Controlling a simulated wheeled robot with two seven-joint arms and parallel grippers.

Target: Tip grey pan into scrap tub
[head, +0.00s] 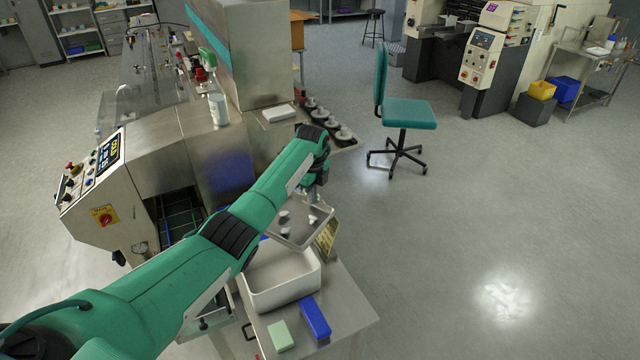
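The grey pan (298,238) is a shallow metal tray with a few small pale pieces in it. It shows just behind the scrap tub (282,295), a cream open box on the metal table, and its near edge overlaps the tub's back rim in the picture. My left arm reaches across from the lower left, and my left gripper (313,196) points down at the pan's far rim. The fingers are small and partly hidden by my wrist, so I cannot tell whether they are shut on the rim. The tub's left part is hidden behind my arm. My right gripper is out of view.
A blue block (315,318) and a pale green block (281,336) lie on the table in front of the tub. A yellowish sign (327,239) stands right of the pan. The wrapper machine (150,160) fills the left. A green chair (408,112) stands behind; floor to the right is clear.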

